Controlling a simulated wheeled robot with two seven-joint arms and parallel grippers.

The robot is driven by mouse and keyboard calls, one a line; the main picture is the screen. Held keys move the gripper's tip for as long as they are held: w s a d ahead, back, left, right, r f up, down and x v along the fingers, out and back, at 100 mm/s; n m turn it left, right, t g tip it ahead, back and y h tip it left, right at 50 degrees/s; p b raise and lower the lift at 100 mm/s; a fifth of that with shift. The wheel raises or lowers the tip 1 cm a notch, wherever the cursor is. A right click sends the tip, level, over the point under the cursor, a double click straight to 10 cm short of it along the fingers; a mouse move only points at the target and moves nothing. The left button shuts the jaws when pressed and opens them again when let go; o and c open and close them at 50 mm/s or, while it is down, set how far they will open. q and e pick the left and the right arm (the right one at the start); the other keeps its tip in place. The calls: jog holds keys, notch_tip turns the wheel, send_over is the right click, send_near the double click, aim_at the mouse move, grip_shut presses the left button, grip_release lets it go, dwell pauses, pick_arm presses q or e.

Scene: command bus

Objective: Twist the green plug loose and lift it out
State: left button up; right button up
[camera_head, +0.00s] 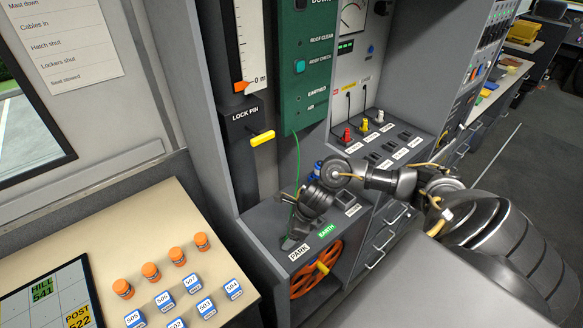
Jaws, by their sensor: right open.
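My right gripper (290,238) reaches down over the grey ledge by the PARK label (299,252) and is open. Its fingers and wrist hide most of what is between them. A thin green cable (298,165) hangs from the green panel (302,60) and runs down behind the gripper. The green plug itself is not clearly visible, and I cannot tell whether the fingers touch it. A green EARTH label (326,230) lies just right of the gripper. My left gripper is not in view.
The yellow lock pin handle (262,138) sticks out at the left. Red (346,135), yellow (364,125) and white (379,117) plugs stand on the ledge behind my arm. An orange reel (316,270) is below the ledge. A desk (200,205) with orange caps and blue tiles is at the left.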

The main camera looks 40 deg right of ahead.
jog(key=c, duration=1.1)
jog(key=shift+f+n+b, duration=0.15)
jog(key=shift+n+b, duration=0.15)
jog(key=shift+b, duration=0.25)
jog(key=shift+n+g+y+b, duration=0.4)
jog(key=shift+n+y+b, duration=0.1)
jog(key=shift+n+b, duration=1.15)
